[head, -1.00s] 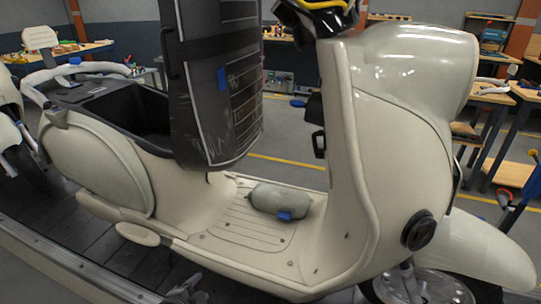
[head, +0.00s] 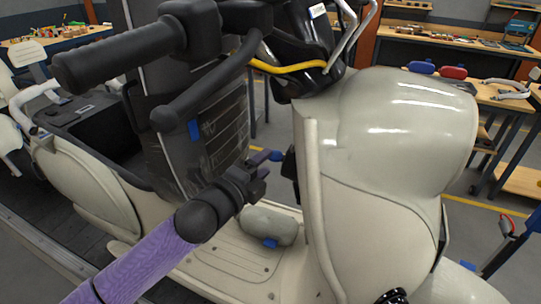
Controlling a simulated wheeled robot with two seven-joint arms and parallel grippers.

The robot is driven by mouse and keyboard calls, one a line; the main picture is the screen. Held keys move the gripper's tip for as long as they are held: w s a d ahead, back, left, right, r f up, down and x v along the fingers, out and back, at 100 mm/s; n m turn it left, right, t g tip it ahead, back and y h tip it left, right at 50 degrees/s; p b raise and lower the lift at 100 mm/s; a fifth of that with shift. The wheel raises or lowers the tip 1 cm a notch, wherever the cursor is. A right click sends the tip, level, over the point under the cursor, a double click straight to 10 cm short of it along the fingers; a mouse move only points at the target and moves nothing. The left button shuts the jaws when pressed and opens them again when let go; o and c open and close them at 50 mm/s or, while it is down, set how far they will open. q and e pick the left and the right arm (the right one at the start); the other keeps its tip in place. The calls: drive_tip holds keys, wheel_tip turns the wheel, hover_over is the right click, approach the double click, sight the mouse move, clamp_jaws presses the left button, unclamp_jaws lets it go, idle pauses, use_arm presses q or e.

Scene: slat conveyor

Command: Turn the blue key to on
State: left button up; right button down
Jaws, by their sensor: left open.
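The blue key (head: 275,155) sticks out to the left from the black lock area (head: 289,163) on the inner side of the cream scooter's front shield (head: 325,190). My left gripper (head: 266,163) reaches in from the lower left on a purple-sleeved arm. Its dark fingers are open, with their tips close to the key's left end. I cannot tell whether they touch it or stand around it. The key's on/off position is too small to read. My right gripper is not in view.
The black handlebar grip and lever (head: 120,52) hang over the upper left, above my arm. The raised seat (head: 215,125) stands behind my gripper. A grey pouch (head: 268,224) lies on the footboard. Workbenches with tools (head: 445,55) stand at the back.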

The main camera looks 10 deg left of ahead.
sight(270, 160)
use_arm(q)
drive_tip(key=x, duration=0.4)
drive_tip(key=shift+f, duration=0.15)
drive_tip(key=shift+w, duration=0.15)
clamp_jaws()
drive_tip(key=c, duration=0.6)
unclamp_jaws()
clamp_jaws()
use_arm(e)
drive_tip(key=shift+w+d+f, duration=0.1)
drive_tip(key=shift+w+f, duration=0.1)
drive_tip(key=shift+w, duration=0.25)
